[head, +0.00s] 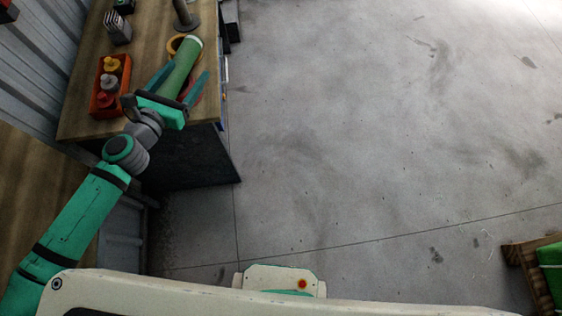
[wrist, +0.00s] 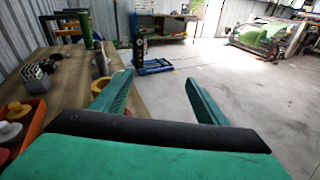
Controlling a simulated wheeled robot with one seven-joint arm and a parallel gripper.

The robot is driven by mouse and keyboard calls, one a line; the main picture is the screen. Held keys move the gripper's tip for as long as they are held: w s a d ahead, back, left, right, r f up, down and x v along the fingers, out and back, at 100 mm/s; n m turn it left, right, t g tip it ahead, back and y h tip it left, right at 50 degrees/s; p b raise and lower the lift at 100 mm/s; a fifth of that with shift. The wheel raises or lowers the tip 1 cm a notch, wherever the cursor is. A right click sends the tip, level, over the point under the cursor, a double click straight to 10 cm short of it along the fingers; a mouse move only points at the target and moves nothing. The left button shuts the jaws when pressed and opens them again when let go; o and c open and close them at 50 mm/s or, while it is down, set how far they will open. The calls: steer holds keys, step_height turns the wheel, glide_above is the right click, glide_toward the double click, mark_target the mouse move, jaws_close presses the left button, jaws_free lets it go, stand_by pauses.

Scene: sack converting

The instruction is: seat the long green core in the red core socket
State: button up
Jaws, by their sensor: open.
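The long green core (head: 183,68) shows in the head view over the near right part of the bench, its pale end pointing up and right. It lies between the two teal fingers of my gripper (head: 182,80) in that view. The fingers are spread apart, with a gap on each side of the core. In the wrist view my gripper (wrist: 160,98) is also open, and no core shows between the fingers. I cannot tell the height gap between core and fingers. A red part (head: 194,88) shows beside the core, mostly hidden; I cannot tell whether it is the red core socket.
An orange-red tray (head: 97,101) holding yellow, grey and red knobbed pieces stands left of my gripper on the bench (head: 75,123). A yellow ring (head: 172,43) lies by the core's far end. A grey post (head: 186,17) stands beyond.

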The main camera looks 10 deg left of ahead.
steer(key=w+d+r+n+t+h, duration=0.2)
steer(key=w+d+r+h, duration=0.15)
steer(key=d+r, duration=0.55)
steer(key=w+d+r+n+t+h, duration=0.2)
steer(key=w+d+r+h, duration=0.3)
steer(key=d, duration=0.6)
steer(key=s+d+r+n+t+y, duration=0.5)
steer(key=d+r+n+t, duration=0.35)
steer(key=n, duration=0.55)
steer(key=s+d+f+n+g+y, duration=0.2)
steer(key=s+f+n+g+y, duration=0.25)
steer(key=s+f+n, duration=0.55)
steer(key=s+d+f+n+g+y, duration=0.25)
steer(key=s+f+n+y, duration=0.35)
steer(key=f+n, duration=0.7)
steer(key=s+a+f+g+h, duration=0.1)
steer(key=s+a+f+g, duration=0.1)
steer(key=s+f, duration=0.5)
steer(key=s+a+f+m+g+h, duration=0.1)
steer(key=s+f+g, duration=0.3)
steer(key=s, duration=1)
step_height(320, 180, down, 3)
steer(key=shift+s+a+r+m+h, duration=0.15)
steer(key=shift+a+m+h, duration=0.2)
steer(key=shift+h, duration=0.45)
